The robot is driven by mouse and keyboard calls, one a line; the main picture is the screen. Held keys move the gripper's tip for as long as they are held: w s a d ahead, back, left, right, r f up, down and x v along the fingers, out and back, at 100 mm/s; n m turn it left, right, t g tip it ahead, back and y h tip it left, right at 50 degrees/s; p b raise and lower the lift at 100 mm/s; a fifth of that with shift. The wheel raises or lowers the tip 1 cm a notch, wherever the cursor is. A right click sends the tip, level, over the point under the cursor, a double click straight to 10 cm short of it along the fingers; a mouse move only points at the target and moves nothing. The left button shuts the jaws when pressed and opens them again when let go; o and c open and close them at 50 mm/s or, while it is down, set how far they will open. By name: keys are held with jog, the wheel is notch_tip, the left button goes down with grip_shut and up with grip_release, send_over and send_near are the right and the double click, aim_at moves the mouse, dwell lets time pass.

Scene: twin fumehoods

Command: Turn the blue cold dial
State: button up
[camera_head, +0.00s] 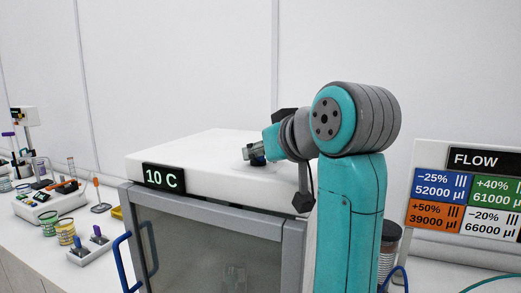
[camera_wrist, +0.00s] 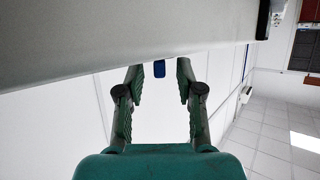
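The white cabinet (camera_head: 205,150) has a glass door and a display (camera_head: 163,178) reading "10 C". A small dark blue knob (camera_head: 257,161), which looks like the cold dial, sits on the cabinet top. My gripper (camera_head: 251,152) is at it, low over the top; its fingers are small and partly merged with the knob there. In the wrist view, my gripper (camera_wrist: 160,72) has its two fingers apart. A blue piece (camera_wrist: 159,69), probably the dial, shows between the fingertips, with a gap on both sides. Any marking on the dial is too small to read.
The cabinet door has a blue handle (camera_head: 122,262). A panel marked FLOW (camera_head: 478,159) with coloured tiles stands at right. The bench at left holds cups (camera_head: 65,232), a rack (camera_head: 90,248) and other lab items. The wall behind is bare.

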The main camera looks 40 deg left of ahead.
jog(key=shift+c, duration=0.2)
grip_shut()
jog(key=shift+s+a+m, duration=0.1)
jog(key=shift+m, duration=0.2)
jog(key=m+t+h, duration=0.3)
jog(key=m+t, duration=0.1)
jog(key=shift+s+a, duration=0.25)
jog(key=shift+s+a+m+t+h, duration=0.1)
jog(key=shift+m+t+h, duration=0.65)
jog(key=shift+m+h, duration=0.65)
jog(key=shift+a+m+t+h, duration=0.1)
jog(key=shift+m+t+h, duration=0.65)
jog(key=shift+m+h, duration=0.6)
jog(key=shift+h, duration=0.25)
